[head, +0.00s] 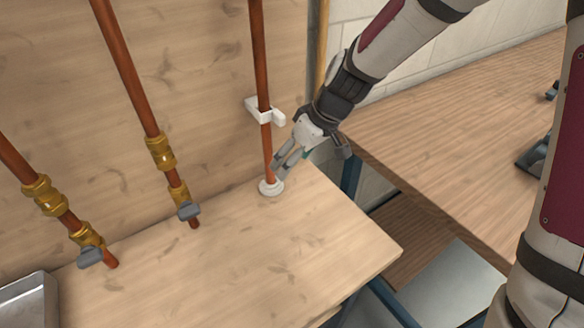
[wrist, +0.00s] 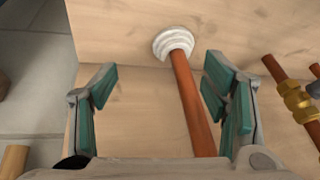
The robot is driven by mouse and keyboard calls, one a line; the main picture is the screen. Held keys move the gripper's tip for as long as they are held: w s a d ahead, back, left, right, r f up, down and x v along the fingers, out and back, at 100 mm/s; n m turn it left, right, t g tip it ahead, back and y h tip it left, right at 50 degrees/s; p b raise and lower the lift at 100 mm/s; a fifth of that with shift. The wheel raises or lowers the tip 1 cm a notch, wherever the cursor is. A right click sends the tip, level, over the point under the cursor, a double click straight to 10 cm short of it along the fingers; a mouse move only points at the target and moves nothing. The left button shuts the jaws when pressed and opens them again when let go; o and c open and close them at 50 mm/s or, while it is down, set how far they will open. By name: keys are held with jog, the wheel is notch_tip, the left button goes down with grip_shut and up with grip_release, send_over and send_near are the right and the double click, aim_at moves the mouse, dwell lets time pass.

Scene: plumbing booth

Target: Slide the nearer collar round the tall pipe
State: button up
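The tall copper pipe (head: 258,50) stands upright against the wooden back panel. A white stepped collar (head: 271,187) sits round its foot on the wooden bench top; it shows at the top of the wrist view (wrist: 174,42). It looks like stacked rings, and I cannot tell whether it is one piece or several. My gripper (head: 281,166) is open and empty, slanting down just right of the pipe's lower part, above the collar. In the wrist view, the pipe (wrist: 190,100) runs between the green-padded fingers (wrist: 160,82), touching neither; whether it lies within their reach is unclear.
A white bracket (head: 264,112) holds the tall pipe higher up, close to my wrist. Two copper pipes with brass fittings (head: 160,152) and grey-handled valves (head: 188,211) stand to the left. A metal tray (head: 30,300) is at lower left. The bench front is clear.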

jog(key=shift+s+d+r, duration=0.5)
jog(key=shift+d+r, duration=0.05)
jog(key=shift+r, duration=0.15)
notch_tip(320, 180, up, 4)
jog(key=s+a+p, duration=0.1)
jog(key=a+p, duration=0.2)
jog(key=p, duration=0.2)
jog(key=s+d+r+m+h+p, duration=0.2)
jog(key=s+d+r, duration=0.5)
jog(key=r, duration=0.3)
jog(key=s+d+r+m+t+h+p, duration=0.1)
jog(key=s+d+r+m, duration=0.2)
jog(key=s+d, duration=0.3)
jog(key=s+d+r+m+t+h+p, duration=0.1)
jog(key=s+d+r+m, duration=0.3)
jog(key=s, duration=0.9)
notch_tip(320, 180, up, 3)
jog(key=shift+s+d+f+h, duration=0.2)
jog(key=shift+s+d+h, duration=0.15)
jog(key=shift+d, duration=0.6)
